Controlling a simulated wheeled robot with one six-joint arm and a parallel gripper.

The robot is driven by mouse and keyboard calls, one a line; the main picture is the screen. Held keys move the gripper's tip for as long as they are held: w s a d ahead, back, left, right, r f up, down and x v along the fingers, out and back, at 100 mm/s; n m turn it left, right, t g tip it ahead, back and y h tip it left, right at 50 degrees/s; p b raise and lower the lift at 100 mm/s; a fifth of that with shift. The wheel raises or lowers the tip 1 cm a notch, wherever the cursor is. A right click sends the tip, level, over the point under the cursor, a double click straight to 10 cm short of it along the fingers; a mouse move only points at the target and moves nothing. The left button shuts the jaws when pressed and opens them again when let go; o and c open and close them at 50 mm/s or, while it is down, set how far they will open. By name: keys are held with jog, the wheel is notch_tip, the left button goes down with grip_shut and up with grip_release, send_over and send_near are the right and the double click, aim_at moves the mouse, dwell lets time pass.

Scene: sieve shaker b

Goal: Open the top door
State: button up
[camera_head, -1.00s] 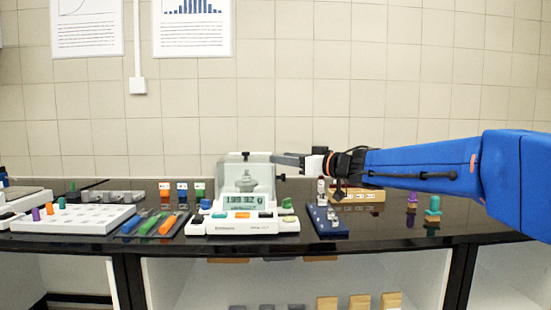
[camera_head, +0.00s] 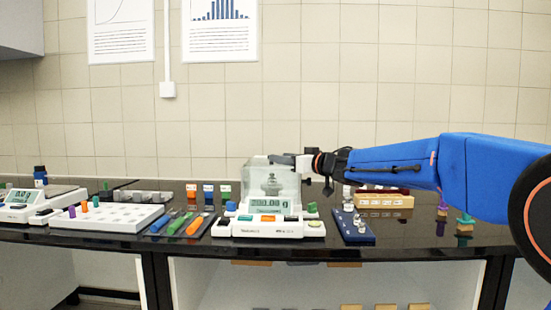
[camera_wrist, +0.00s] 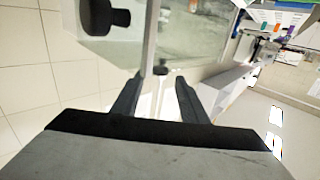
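The balance (camera_head: 285,230) stands on the black bench with a clear glass box (camera_head: 253,178) around a metal weight (camera_head: 271,186). Its lit display (camera_head: 267,204) appears to read about 200. My gripper (camera_head: 283,159) is at the upper right of the box, overlapping its top edge in the head view. In the wrist view my gripper (camera_wrist: 158,90) has its two dark fingers apart, with a small dark knob (camera_wrist: 160,71) seen beyond the gap. A larger black knob (camera_wrist: 107,17) is at upper left. I cannot tell whether a finger touches the top door.
A blue rack with small weights (camera_head: 354,226) and a wooden block (camera_head: 384,201) stand right of the balance. Green and purple-topped pieces (camera_head: 464,222) are under my arm. The wall behind is clear near the box.

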aim_at(275, 164)
jog(key=shift+x, duration=2.05)
grip_shut()
